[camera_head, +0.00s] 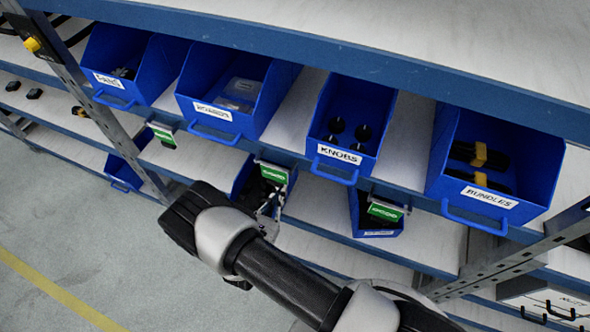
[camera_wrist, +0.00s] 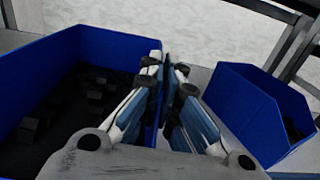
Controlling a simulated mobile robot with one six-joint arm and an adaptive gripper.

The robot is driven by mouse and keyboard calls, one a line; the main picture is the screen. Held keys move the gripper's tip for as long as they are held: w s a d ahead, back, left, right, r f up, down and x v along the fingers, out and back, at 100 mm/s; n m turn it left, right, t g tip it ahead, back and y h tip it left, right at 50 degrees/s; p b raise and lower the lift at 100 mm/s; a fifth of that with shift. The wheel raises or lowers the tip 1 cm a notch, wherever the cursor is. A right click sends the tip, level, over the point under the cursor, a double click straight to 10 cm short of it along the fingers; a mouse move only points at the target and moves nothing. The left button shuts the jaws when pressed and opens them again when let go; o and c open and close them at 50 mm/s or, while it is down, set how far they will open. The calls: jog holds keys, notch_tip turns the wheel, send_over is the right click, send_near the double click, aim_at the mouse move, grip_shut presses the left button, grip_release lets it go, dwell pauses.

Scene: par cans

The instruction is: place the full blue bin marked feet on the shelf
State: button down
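No label reading feet is legible in either view. In the wrist view a large blue bin (camera_wrist: 95,42) on the left holds several small black blocks. My gripper (camera_wrist: 168,72) is at this bin's right side wall, with its fingers close together. I cannot tell whether they grip the wall or only stand near it. In the head view my gripper (camera_head: 272,203) is at the lower shelf, beside a blue bin (camera_head: 240,178) that my arm partly hides. The shelf (camera_head: 415,140) has several levels with blue edges.
Upper-level bins include a KNOBS bin (camera_head: 345,172) and a BUNDLES bin (camera_head: 475,213). A lower bin (camera_head: 358,215) stands right of my gripper; another blue bin (camera_wrist: 245,105) is at right in the wrist view. Green tags (camera_head: 388,210) hang nearby. Metal posts (camera_head: 505,258) flank the bay.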

jog(key=b, duration=0.2)
send_over(294, 183)
jog(key=shift+w+r, duration=0.15)
jog(key=shift+w, duration=0.15)
jog(key=shift+f+b, duration=1)
jog(key=shift+f, duration=0.85)
jog(key=c, duration=1.8)
grip_release()
jog(key=shift+f, duration=0.1)
jog(key=shift+s, duration=0.15)
jog(key=p+v, duration=0.3)
jog(key=v, duration=0.8)
jog(key=shift+s+a, duration=0.1)
jog(key=shift+s, duration=0.3)
